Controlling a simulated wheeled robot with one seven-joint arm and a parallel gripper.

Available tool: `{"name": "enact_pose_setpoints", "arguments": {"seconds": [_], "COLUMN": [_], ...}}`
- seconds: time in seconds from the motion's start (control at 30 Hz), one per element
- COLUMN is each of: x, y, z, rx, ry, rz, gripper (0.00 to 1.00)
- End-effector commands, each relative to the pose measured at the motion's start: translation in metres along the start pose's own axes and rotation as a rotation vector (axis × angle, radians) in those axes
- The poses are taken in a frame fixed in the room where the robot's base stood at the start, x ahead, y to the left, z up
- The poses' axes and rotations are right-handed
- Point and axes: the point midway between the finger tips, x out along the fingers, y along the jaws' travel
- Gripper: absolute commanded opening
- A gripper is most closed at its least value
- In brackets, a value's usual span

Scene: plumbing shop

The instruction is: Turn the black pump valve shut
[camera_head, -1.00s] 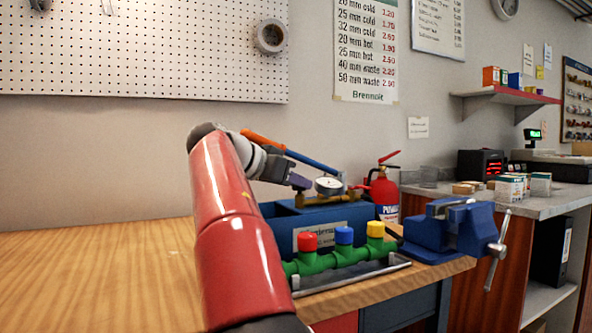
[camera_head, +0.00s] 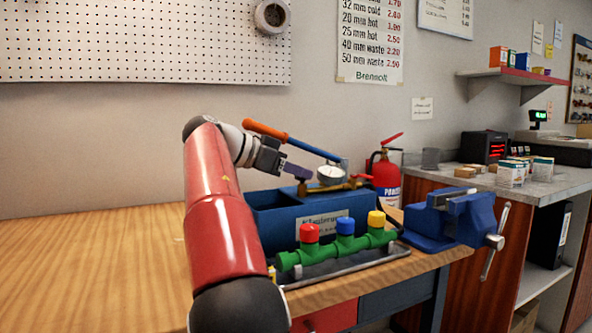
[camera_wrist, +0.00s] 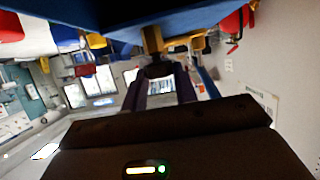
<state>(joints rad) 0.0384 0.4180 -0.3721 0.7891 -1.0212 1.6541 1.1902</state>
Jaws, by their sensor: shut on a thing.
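The pump is a blue open-topped tank (camera_head: 268,222) with a white label on the bench. It has a blue lever with an orange grip (camera_head: 264,130), a round gauge (camera_head: 331,174) and brass fittings (camera_head: 345,187). My gripper (camera_head: 302,173) reaches the left end of the brass fittings. In the wrist view its purple fingers (camera_wrist: 160,86) are shut on the black pump valve (camera_wrist: 158,70), beside a brass part (camera_wrist: 152,40). The fingers partly hide the valve, and its turn angle is hard to tell.
A green manifold (camera_head: 325,250) with red, blue and yellow caps lies on a tray before the tank. A blue vise (camera_head: 440,222) stands at the right bench edge. A red fire extinguisher (camera_head: 386,172) stands behind. The left bench top (camera_head: 95,262) is clear.

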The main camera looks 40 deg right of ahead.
Motion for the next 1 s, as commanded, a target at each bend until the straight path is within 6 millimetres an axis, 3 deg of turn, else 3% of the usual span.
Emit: {"name": "enact_pose_setpoints", "arguments": {"seconds": [0.03,0.07,0.13,0.47,0.8,1.0], "x": [0.001,0.001,0.001,-0.004,-0.057,-0.073], "y": [0.000,0.000,0.000,-0.001,-0.002,-0.001], "z": [0.002,0.002,0.002,0.001,0.002,0.001], "rx": [-0.002,-0.002,-0.003,-0.002,0.000,-0.001], "ry": [-0.003,-0.003,-0.002,-0.001,0.001,-0.001], "rz": [0.003,0.003,0.003,0.000,0.000,0.002], "gripper": [0.06,0.30,0.37,0.37,0.37,0.37]}}
